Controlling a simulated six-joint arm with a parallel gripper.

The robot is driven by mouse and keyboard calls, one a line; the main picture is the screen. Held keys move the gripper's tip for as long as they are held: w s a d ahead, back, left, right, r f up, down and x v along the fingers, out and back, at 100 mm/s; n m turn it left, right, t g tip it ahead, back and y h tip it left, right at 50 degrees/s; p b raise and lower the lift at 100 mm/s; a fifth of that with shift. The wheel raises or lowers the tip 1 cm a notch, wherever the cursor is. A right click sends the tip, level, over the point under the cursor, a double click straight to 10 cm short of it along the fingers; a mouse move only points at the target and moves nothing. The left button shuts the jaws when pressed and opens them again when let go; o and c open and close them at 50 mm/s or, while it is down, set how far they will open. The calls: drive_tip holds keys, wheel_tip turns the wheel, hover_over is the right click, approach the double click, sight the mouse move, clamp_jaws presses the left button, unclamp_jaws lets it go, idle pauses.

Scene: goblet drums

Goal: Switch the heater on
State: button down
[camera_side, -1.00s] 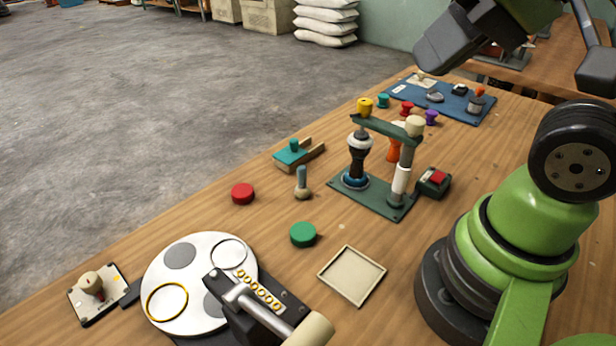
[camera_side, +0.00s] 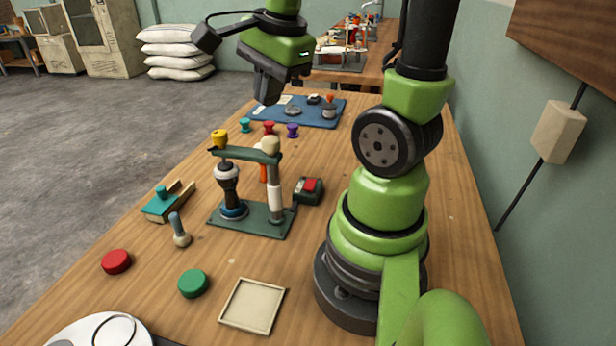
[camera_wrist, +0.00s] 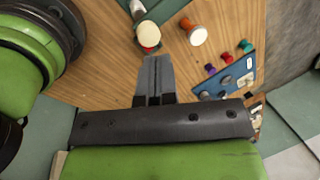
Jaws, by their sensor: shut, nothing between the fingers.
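A small dark box with a red rocker switch (camera_side: 308,190) sits on the wooden table, right of the green stand (camera_side: 252,219). Nothing in view is marked as the heater. My gripper (camera_side: 267,101) is above the table behind the stand, shut and empty. In the wrist view its shut fingers (camera_wrist: 155,61) point toward a cream knob (camera_wrist: 148,36) with a bit of red beside it. I cannot tell whether that red is the switch. The fingers look apart from the box in the side view.
A blue mat (camera_side: 330,103) with small parts lies behind. A cream tray (camera_side: 252,305), green disc (camera_side: 193,283) and red disc (camera_side: 117,262) are in front. A cabled box (camera_side: 558,132) hangs on the wall.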

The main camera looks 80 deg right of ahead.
sight(308, 186)
drive_tip(key=s+d+f+m+g, duration=0.2)
drive_tip(key=s+d+f+m, duration=0.2)
drive_tip(key=m, duration=0.9)
drive_tip(key=d+f, duration=0.3)
drive_tip(key=d, duration=0.2)
drive_tip(key=shift+f+g+y, duration=0.15)
drive_tip(key=shift+g+y, duration=0.25)
drive_tip(key=shift+a, duration=0.1)
wheel_tip(308, 186, down, 14)
drive_tip(key=shift+w+f, duration=0.1)
drive_tip(key=shift+a+f, duration=0.1)
drive_tip(key=shift+f, duration=0.15)
